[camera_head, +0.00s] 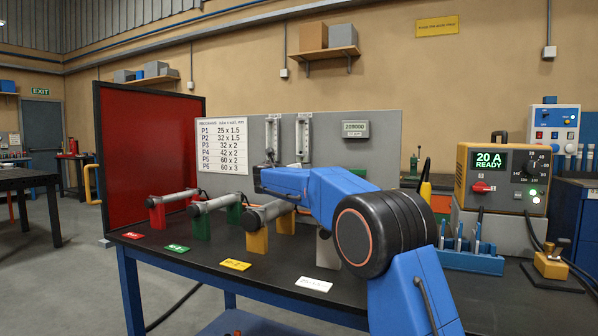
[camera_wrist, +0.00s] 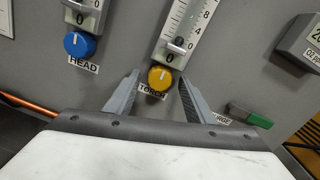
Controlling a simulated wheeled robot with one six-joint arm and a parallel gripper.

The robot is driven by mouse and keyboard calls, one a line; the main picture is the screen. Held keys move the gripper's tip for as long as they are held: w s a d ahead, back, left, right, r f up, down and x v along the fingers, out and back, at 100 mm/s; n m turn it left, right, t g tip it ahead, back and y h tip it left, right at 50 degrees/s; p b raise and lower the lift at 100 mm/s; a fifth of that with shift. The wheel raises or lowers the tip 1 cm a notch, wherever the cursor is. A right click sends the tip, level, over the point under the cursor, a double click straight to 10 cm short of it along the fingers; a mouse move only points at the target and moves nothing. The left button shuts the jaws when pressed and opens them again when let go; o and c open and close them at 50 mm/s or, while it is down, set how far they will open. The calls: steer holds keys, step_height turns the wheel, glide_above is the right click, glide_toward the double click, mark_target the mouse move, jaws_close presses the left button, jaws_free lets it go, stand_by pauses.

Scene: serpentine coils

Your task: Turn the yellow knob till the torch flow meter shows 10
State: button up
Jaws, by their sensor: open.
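The yellow knob (camera_wrist: 160,78) sits on the grey panel above the TORCH label in the wrist view. My gripper (camera_wrist: 160,85) is open, with one finger on each side of the knob; I cannot tell whether either finger touches it. The torch flow meter (camera_wrist: 184,28) stands straight above the knob, with a 0 showing in a small window at its foot and a scale with numbers above. In the head view the torch flow meter (camera_head: 303,135) is the right one of two on the panel; my arm hides the knob and gripper there.
A blue knob (camera_wrist: 80,44) marked HEAD is left of the yellow one. A green part (camera_wrist: 249,115) by a partly hidden label is at the lower right. A grey display box (camera_head: 355,129) is on the panel (camera_head: 385,150). Tubes on coloured stands (camera_head: 255,238) occupy the bench below.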

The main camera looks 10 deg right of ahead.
steer(key=c, duration=1.1)
steer(key=shift+o, duration=0.2)
steer(key=shift+m, duration=3.2)
steer(key=o, duration=1.1)
steer(key=shift+c, duration=0.2)
steer(key=shift+s, duration=0.1)
